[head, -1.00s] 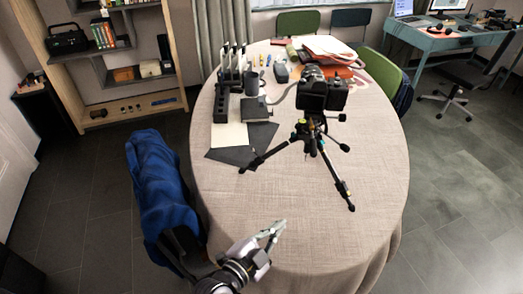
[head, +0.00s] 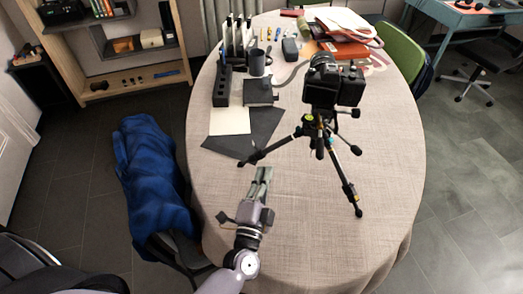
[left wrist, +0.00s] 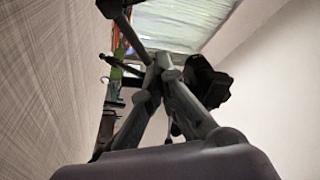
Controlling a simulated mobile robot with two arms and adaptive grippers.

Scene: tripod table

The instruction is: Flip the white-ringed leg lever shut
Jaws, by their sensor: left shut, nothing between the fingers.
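A black tripod (head: 341,166) stands on the cloth-covered table (head: 283,222) with a black camera (head: 335,86) on top. Small coloured rings show on its legs; I cannot make out which lever carries the white ring or how it sits. My left gripper (head: 262,172) points away from me over the cloth, shut and empty. Its tips show just in front of the foot of the tripod's left leg (head: 276,149); a gap in height is hard to judge. In the left wrist view the closed fingers (left wrist: 159,62) point toward a dark tripod leg (left wrist: 124,24) and the camera (left wrist: 206,82). My right gripper is out of view.
A dark mat (head: 262,128) with a pale sheet (head: 230,121) lies left of the tripod. A black rack (head: 222,88), a mug (head: 257,62) and papers (head: 345,38) stand farther back. A chair with a blue jacket (head: 150,178) is at the left. The front right cloth is clear.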

